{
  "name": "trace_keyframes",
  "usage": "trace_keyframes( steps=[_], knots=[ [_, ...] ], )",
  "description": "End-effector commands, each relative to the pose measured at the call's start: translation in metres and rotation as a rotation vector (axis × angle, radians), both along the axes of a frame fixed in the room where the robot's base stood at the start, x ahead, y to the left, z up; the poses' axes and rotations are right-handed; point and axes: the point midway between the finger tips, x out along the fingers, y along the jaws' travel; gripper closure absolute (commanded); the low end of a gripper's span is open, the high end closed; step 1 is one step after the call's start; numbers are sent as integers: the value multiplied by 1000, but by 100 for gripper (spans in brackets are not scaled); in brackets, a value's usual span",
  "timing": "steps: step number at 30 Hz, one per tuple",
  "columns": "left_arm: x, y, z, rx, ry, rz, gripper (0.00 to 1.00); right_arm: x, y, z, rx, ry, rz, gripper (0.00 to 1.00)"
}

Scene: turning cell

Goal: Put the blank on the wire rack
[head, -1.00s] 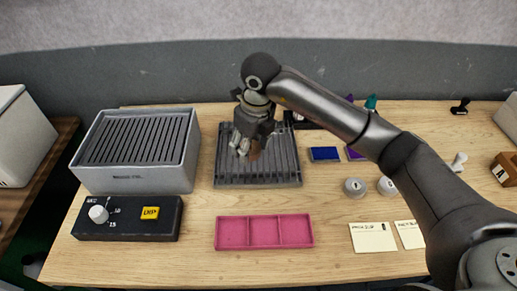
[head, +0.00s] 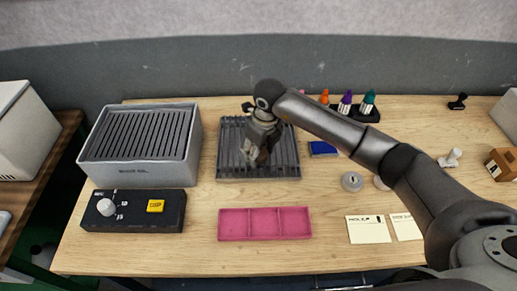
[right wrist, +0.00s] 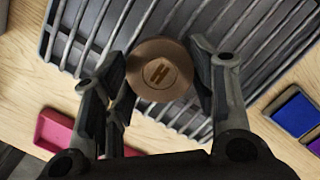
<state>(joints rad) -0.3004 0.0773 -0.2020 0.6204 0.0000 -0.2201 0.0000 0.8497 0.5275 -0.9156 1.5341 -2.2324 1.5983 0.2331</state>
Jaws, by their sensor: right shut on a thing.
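The blank (right wrist: 160,70) is a round copper-brown disc marked with an H, seen in the right wrist view. My right gripper (right wrist: 160,85) is shut on it, with fingers on both sides of the disc. In the head view my right gripper (head: 257,156) is over the middle of the wire rack (head: 286,160), a dark grey rack with parallel bars. The rack's bars also show behind the blank in the right wrist view (right wrist: 240,45). I cannot tell whether the blank touches the bars. My left gripper is not in view.
A grey slatted box (head: 143,175) and a black control box with knob and yellow button (head: 172,222) stand left of the rack. A pink three-part tray (head: 264,237) lies in front. A blue pad (head: 322,148), coloured bottles (head: 346,103) and cards (head: 367,230) are to the right.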

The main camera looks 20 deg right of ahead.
Motion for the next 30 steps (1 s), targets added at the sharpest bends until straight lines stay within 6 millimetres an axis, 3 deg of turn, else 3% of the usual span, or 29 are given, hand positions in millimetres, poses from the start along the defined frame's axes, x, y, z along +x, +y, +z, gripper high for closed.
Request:
trace_keyframes(
  steps=[1, 2, 6, 20, 30],
  knots=[
    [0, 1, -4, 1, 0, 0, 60, 0, 0, -3, 0, -1, 0, 80],
    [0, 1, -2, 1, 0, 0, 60, 0, 0, -2, 0, 0, 0, 44],
    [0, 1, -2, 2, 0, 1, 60, 0, 0, -1, 0, 0, 0, 26],
    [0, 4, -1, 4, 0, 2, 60, 0, -1, 7, 0, -2, 0, 26],
    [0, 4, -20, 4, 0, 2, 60, -8, -6, 76, 0, -6, 1, 26]
  ],
)
